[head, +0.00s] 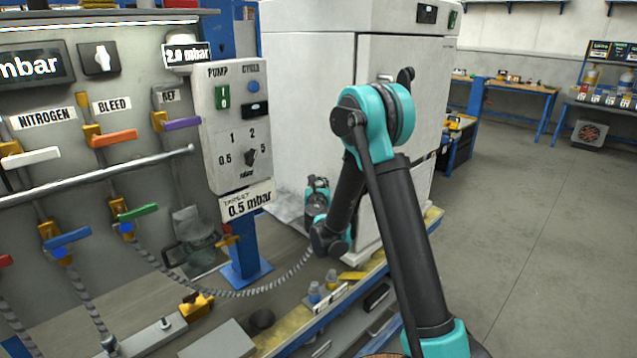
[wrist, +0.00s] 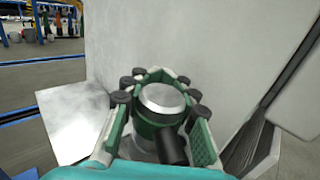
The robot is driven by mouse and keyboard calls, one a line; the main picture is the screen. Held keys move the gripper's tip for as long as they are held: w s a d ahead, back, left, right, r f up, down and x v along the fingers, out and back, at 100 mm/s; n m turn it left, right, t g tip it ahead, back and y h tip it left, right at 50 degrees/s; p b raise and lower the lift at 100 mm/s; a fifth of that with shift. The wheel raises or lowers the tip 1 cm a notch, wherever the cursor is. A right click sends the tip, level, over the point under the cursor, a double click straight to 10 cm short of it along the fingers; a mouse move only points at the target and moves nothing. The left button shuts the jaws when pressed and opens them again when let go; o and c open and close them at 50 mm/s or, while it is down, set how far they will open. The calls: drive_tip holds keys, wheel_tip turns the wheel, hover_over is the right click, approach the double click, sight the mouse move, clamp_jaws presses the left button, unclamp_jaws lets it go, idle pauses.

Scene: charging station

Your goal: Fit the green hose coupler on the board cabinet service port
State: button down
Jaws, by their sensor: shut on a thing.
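In the wrist view my gripper (wrist: 160,85) is shut around the green coupler (wrist: 146,128), which has a round silver end cap and a dark stub pointing toward the camera. In the head view my gripper (head: 318,188) is low beside the front left of the white cabinet (head: 310,100); the coupler cannot be made out there. A ribbed grey hose (head: 235,293) runs from below the green-handled valve (head: 139,211) toward my wrist. The white cabinet wall also fills the wrist view (wrist: 210,45). I cannot make out the service port, or whether the coupler touches it.
A pump control box (head: 230,125) on a blue post (head: 246,250) stands left of my gripper. Small bottles (head: 315,293) and a yellow-black clamp (head: 196,304) lie on the bench below. A shiny plate (wrist: 75,120) is left of the coupler. Open floor lies to the right.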

drive_tip(key=shift+f, duration=2.6)
drive_tip(key=c, duration=1.1)
unclamp_jaws()
wheel_tip(320, 180, up, 10)
